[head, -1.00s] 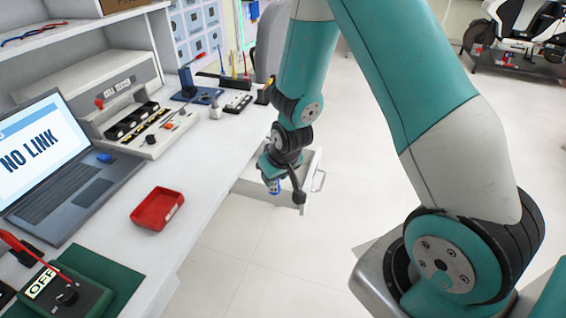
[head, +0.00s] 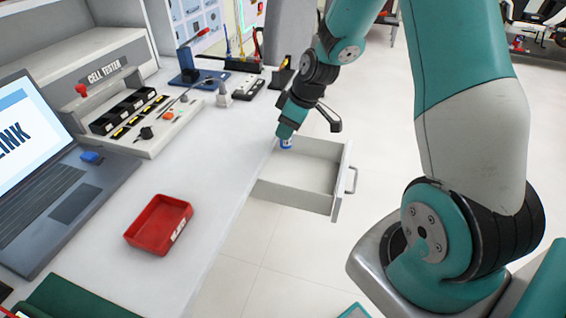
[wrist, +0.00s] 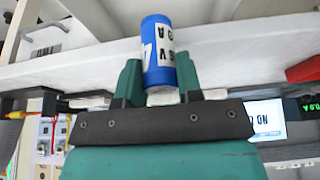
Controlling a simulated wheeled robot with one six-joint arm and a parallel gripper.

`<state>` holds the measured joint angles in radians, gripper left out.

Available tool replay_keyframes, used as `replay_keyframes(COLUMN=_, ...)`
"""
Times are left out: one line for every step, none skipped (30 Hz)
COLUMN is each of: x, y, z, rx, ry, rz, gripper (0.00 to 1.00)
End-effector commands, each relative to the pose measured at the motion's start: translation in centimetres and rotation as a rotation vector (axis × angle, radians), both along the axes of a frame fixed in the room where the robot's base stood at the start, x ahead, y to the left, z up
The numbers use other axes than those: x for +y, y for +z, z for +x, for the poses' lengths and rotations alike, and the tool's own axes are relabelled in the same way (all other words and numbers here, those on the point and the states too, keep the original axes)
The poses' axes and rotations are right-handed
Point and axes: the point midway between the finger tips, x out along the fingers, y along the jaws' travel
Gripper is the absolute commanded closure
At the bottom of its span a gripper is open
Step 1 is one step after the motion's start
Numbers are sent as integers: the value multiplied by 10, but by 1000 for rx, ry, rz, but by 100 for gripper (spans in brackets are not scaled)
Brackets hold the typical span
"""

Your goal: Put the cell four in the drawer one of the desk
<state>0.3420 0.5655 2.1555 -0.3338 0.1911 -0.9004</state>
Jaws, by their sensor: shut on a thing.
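My gripper (head: 287,138) is shut on a blue cylindrical cell (wrist: 158,50), which carries a white label with dark lettering. In the head view only a small blue part of the cell (head: 286,143) shows below the fingers. The cell is at the far left side of the open drawer (head: 335,204), close to the desk edge. I cannot tell how high it is above the drawer floor. The drawer is pulled out from the desk (head: 215,180), and the part of its floor that shows is bare.
A red tray (head: 158,224) and an open laptop (head: 70,190) stand on the desk. The cell tester (head: 150,125) is behind them. The drawer's front handle (head: 352,180) sticks out to the right.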

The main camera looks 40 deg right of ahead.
Motion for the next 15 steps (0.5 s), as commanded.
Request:
replay_keyframes(x=0, y=-18, z=-1, rx=6, ry=-2, rz=3, gripper=98)
replay_keyframes(x=0, y=-26, z=-1, rx=6, ry=-2, rz=2, gripper=98)
replay_keyframes(x=0, y=-37, z=-1, rx=5, ry=-1, rz=2, gripper=98)
replay_keyframes(x=0, y=-43, z=-1, rx=4, ry=-2, rz=2, gripper=98)
replay_keyframes(x=0, y=-50, z=-1, rx=4, ry=-2, rz=2, gripper=98)
replay_keyframes(x=0, y=-57, z=-1, rx=3, ry=-1, rz=1, gripper=98)
replay_keyframes(x=1, y=-61, z=0, rx=2, ry=-1, rz=1, gripper=98)
replay_keyframes(x=1, y=-65, z=0, rx=1, ry=-1, rz=1, gripper=98)
replay_keyframes(x=1, y=-69, z=0, rx=1, ry=0, rz=1, gripper=98)
replay_keyframes(x=1, y=-71, z=1, rx=0, ry=1, rz=0, gripper=98)
replay_keyframes(x=1, y=-72, z=1, rx=-1, ry=1, rz=0, gripper=98)
replay_keyframes(x=1, y=-74, z=1, rx=-1, ry=2, rz=0, gripper=98)
replay_keyframes(x=1, y=-76, z=1, rx=-1, ry=2, rz=0, gripper=98)
replay_keyframes(x=2, y=-79, z=1, rx=-1, ry=2, rz=0, gripper=98)
replay_keyframes(x=2, y=-83, z=1, rx=0, ry=2, rz=0, gripper=98)
